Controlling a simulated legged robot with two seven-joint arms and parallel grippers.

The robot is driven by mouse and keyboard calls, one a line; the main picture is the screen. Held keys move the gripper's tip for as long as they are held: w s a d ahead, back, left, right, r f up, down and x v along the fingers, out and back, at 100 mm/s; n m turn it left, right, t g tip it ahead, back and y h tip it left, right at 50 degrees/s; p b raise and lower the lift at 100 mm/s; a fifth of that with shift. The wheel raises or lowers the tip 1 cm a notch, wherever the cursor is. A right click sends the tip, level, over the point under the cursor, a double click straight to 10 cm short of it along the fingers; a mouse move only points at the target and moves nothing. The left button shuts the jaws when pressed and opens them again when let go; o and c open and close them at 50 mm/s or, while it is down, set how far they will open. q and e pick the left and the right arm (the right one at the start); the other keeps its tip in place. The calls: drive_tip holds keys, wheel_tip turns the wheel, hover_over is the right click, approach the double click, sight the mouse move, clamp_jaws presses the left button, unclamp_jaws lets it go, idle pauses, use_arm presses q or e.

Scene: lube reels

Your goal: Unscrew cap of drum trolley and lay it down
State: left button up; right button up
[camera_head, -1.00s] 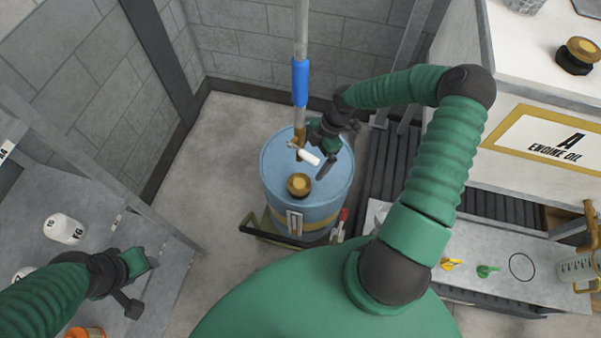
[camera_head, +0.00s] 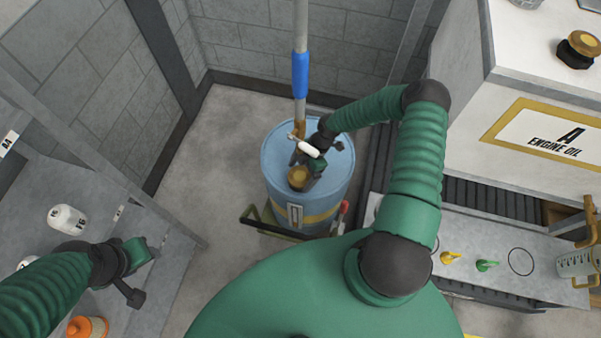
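The drum trolley's blue drum (camera_head: 333,204) stands upright on its low trolley base (camera_head: 262,220) in the middle of the view. The brass-coloured cap (camera_head: 298,178) sits on the drum's top, towards the near left edge. My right gripper (camera_head: 306,176) is over the drum's top, at the cap, with its fingers by the cap's right and far side. Whether the fingers touch the cap or close on it I cannot tell. My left gripper (camera_head: 140,272) hangs over the grey shelf at the left, away from the drum; its finger opening is not clear.
The grey shelf (camera_head: 100,200) at left holds white containers. The engine oil tank (camera_head: 545,135) and a bench (camera_head: 480,235) stand at right.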

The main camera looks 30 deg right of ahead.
drive_tip(key=shift+d+f, duration=0.1)
drive_tip(key=shift+d, duration=0.2)
drive_tip(key=c, duration=1.2)
drive_tip(key=shift+w+a+f+b, duration=0.1)
drive_tip(key=shift+a+b, duration=0.05)
drive_tip(key=shift+b, duration=0.3)
drive_tip(key=n+g+b, duration=0.1)
drive_tip(key=n+b, duration=0.1)
drive_tip(key=n, duration=0.1)
drive_tip(key=shift+w, duration=0.1)
drive_tip(key=shift+n+g+b, duration=0.4)
drive_tip(key=shift+n+b, duration=0.2)
drive_tip(key=shift+n, duration=0.2)
use_arm(q)
drive_tip(key=f, duration=0.4)
drive_tip(key=shift+d, duration=0.25)
use_arm(e)
drive_tip(key=shift+n, duration=0.3)
